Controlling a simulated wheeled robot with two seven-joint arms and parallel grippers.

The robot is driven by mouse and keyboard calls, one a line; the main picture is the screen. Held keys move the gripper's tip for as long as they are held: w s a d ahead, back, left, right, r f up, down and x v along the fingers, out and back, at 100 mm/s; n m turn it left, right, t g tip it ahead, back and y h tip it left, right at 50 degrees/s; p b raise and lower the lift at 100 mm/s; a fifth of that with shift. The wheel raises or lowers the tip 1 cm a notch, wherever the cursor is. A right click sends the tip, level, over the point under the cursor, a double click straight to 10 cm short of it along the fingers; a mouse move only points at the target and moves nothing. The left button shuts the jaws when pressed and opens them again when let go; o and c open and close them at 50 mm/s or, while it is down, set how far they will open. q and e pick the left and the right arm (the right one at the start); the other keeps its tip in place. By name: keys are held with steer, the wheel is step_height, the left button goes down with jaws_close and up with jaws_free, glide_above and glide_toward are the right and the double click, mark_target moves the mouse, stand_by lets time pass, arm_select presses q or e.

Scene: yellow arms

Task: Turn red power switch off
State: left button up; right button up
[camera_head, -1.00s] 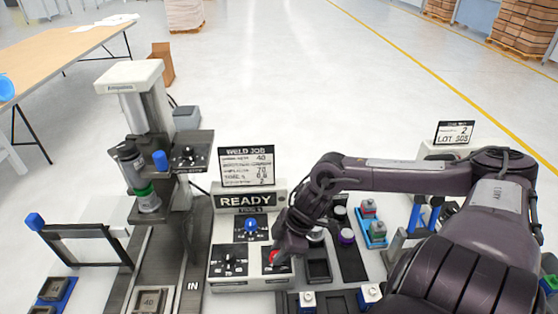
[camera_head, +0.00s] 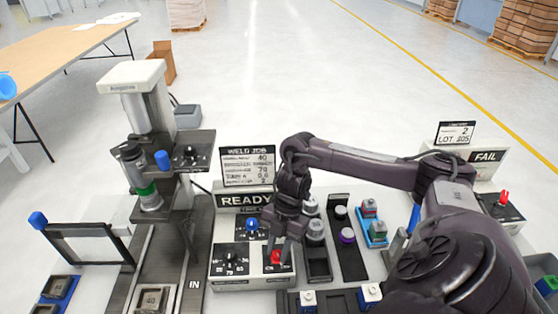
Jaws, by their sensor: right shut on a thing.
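The red power switch (camera_head: 276,258) is a small red knob on the front right panel of the weld control box (camera_head: 222,281), below the READY display (camera_head: 241,200). My right gripper (camera_head: 278,254) points down at this panel, with its fingers shut around the red knob. The fingers partly cover the knob, and its exact angle is hard to read. My left gripper is not in view.
A blue knob (camera_head: 251,225) and a black dial (camera_head: 230,257) sit close beside my gripper. The weld press (camera_head: 134,77) stands at left. Dark trays (camera_head: 318,264) lie to the right. Another red switch (camera_head: 504,197) is on a box with a FAIL display (camera_head: 486,157).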

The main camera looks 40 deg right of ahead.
steer(key=n+p, duration=0.1)
steer(key=n+g+p, duration=0.1)
steer(key=p, duration=0.1)
steer(key=shift+w+r+n, duration=0.15)
steer(key=shift+r+n, duration=0.05)
steer(key=shift+n, duration=0.2)
steer(key=shift+f+n+h+p, duration=0.15)
steer(key=shift+n+h+p, duration=0.25)
steer(key=shift+n+p, duration=0.25)
steer(key=shift+f, duration=0.1)
steer(key=o, duration=1)
steer(key=p+v, duration=0.1)
steer(key=v, duration=0.6)
steer(key=shift+w+r+p, duration=0.2)
steer(key=shift+r+p, duration=0.15)
